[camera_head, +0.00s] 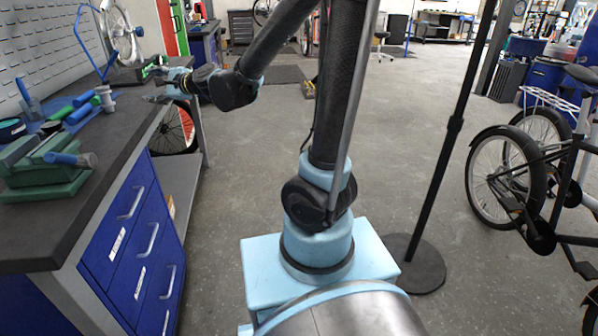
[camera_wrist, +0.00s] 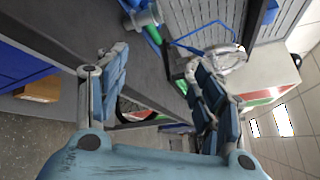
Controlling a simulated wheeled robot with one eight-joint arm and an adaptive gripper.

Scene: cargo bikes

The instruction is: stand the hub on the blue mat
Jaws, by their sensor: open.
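A small grey flanged spool, which looks like the hub (camera_head: 104,98), is on the dark workbench beside a green cylinder. It also appears at the top of the wrist view (camera_wrist: 149,18). The blue mat (camera_head: 50,128) seems to lie just left of it, mostly hidden under blue and green cylinders. My gripper (camera_head: 152,86) is over the bench's right edge, to the right of the hub and apart from it. In the wrist view, its fingers (camera_wrist: 158,55) are spread with nothing between them.
A wheel (camera_head: 118,30) and a blue stand are at the bench's far end. Blue drawers (camera_head: 130,245) are below. The floor in the middle is clear; bikes stand at right.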

